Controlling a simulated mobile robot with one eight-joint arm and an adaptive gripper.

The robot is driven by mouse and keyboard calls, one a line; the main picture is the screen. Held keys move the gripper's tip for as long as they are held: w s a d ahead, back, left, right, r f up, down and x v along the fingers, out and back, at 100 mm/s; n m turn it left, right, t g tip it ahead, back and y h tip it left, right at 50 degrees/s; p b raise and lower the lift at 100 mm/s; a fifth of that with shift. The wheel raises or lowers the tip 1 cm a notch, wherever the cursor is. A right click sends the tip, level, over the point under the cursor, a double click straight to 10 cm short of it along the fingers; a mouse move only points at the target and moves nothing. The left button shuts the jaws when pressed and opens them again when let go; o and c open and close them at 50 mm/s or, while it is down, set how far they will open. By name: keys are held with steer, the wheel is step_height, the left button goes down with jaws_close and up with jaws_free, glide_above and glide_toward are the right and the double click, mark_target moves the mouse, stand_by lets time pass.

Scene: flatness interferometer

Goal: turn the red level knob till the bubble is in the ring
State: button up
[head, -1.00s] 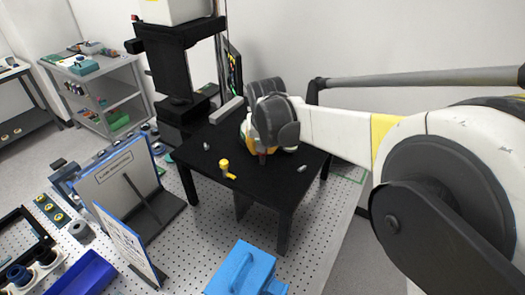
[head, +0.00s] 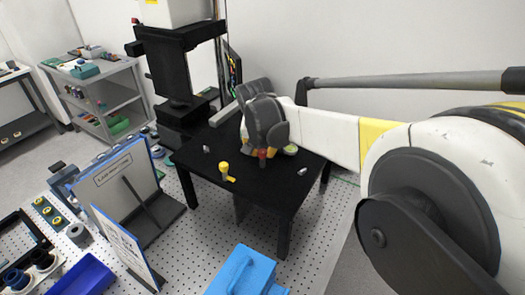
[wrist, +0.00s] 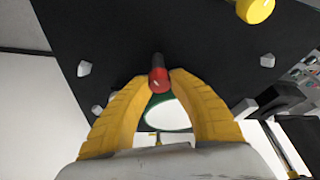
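The red level knob (wrist: 158,80) shows in the wrist view between the two yellow fingertips, with a dark end beyond it. My gripper (wrist: 161,77) has its fingertips against both sides of the knob and looks shut on it. Behind the knob, between the fingers, is a pale disc with a green rim (wrist: 168,115); I cannot make out a bubble or ring on it. In the head view my gripper (head: 264,140) is over the black table, with the red knob (head: 263,153) just showing at its lower end. A small round pale-green part (head: 291,149) sits to its right.
The black table (head: 262,188) stands on a perforated board. A yellow knob (head: 225,169) and small grey screws (head: 304,173) stand up from its top. A tall black stand (head: 168,65) is behind left, framed panels (head: 122,178) left, a blue case (head: 243,270) in front.

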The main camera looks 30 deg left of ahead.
steer(key=o, duration=0.4)
steer(key=v, duration=1.2)
steer(key=shift+w, duration=0.1)
